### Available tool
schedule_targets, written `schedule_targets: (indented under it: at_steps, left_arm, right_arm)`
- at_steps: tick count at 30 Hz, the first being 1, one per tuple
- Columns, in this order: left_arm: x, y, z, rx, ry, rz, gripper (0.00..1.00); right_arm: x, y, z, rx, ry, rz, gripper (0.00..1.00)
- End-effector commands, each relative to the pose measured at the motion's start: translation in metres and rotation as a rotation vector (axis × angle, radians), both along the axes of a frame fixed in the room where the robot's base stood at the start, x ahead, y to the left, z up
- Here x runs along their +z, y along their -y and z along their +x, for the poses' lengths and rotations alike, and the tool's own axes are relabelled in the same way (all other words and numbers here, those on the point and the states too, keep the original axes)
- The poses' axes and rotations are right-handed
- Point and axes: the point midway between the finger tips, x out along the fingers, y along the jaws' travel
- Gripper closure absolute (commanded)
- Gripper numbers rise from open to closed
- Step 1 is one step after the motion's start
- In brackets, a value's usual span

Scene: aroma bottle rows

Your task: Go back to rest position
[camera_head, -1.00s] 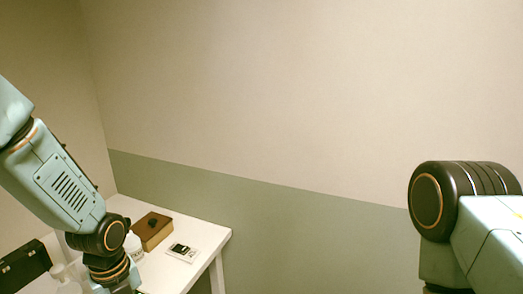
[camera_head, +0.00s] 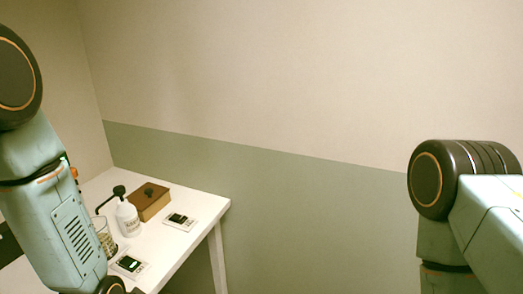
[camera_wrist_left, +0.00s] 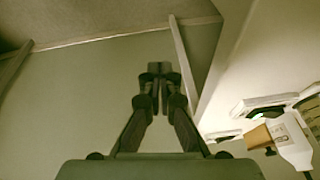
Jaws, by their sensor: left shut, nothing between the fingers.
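My left gripper (camera_wrist_left: 157,72) shows in the left wrist view with its fingertips together and nothing between them. It is in the air beside the table edge, with wall and floor behind it. In the head view my left arm comes in along the left edge, and its gripper is out of the frame. My right arm stands at the right of the head view, and its gripper is not in view.
A white table (camera_head: 185,255) holds a white bottle (camera_head: 128,219), a brown box (camera_head: 149,203), a glass jar (camera_head: 106,240) and two cards with dark items (camera_head: 180,221) (camera_head: 129,265). The bottle also shows in the left wrist view (camera_wrist_left: 288,140). The wall behind is bare.

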Motion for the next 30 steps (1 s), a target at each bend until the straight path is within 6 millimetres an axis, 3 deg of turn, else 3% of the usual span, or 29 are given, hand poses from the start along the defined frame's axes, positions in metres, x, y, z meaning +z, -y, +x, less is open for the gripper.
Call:
schedule_targets:
  at_steps: [1, 7, 15, 21, 30]
  left_arm:
    - [-0.032, 0.001, -0.019, 0.103, -0.025, -0.028, 1.0]
    - [-0.107, 0.0, -0.088, 0.455, -0.1, -0.093, 1.0]
    - [-0.186, -0.001, -0.188, 0.532, -0.274, -0.036, 1.0]
    - [-0.211, -0.001, -0.217, 0.522, -0.34, -0.015, 1.0]
    - [-0.211, -0.001, -0.221, 0.522, -0.349, -0.014, 1.0]
  right_arm:
    - [-0.02, 0.0, 0.0, 0.0, 0.0, 0.0, 1.0]
    - [-0.062, 0.0, 0.0, 0.0, -0.001, 0.0, 1.0]
    - [-0.112, 0.0, 0.0, 0.0, 0.0, 0.0, 1.0]
    - [-0.127, 0.0, 0.0, 0.0, 0.0, 0.0, 1.0]
    - [-0.126, 0.0, 0.0, 0.0, 0.0, 0.0, 1.0]
